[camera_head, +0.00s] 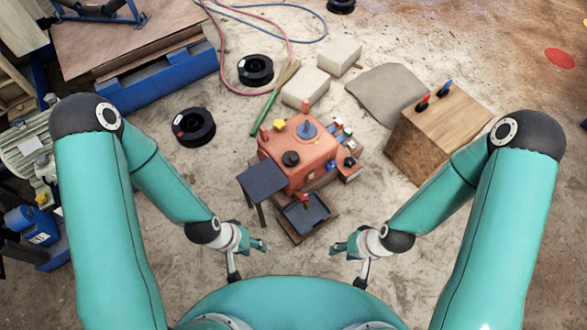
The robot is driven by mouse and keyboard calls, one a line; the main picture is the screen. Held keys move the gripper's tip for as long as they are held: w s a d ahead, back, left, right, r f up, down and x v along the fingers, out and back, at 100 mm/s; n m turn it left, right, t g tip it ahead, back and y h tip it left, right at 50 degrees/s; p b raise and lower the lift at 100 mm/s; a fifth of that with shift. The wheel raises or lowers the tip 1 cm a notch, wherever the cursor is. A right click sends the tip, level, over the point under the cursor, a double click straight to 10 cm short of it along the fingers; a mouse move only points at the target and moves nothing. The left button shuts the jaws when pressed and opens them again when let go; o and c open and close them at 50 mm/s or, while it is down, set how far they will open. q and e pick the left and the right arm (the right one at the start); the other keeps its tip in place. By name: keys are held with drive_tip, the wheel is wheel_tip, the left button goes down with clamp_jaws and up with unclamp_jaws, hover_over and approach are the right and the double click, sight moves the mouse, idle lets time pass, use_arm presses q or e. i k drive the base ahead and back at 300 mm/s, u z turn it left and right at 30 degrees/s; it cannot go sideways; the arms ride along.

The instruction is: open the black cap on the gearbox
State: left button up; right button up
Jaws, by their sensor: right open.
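The orange gearbox (312,150) stands on the floor in the middle of the view. A round black cap (290,158) sits on its top face, toward the left. Another small dark knob-like part (349,162) shows at its right side. My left gripper (248,262) is in front of the machine, lower left, with its fingers spread and nothing between them. My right gripper (350,265) is lower right of the machine, also open and empty. Both are well apart from the black cap.
A dark plate on legs (262,180) and a dark tray (306,214) stand at the machine's near side. A wooden box (438,132) is at the right. Pale blocks (306,88) lie behind, and black spools (193,127) lie at the left. Concrete floor is open around both grippers.

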sight(291, 158)
drive_tip(key=z, duration=0.15)
drive_tip(key=i, duration=0.1)
drive_tip(key=u, duration=2.65)
drive_tip(key=k, duration=1.2)
drive_tip(key=z, duration=1.45)
drive_tip(key=i, duration=1.15)
drive_tip(key=z, duration=0.15)
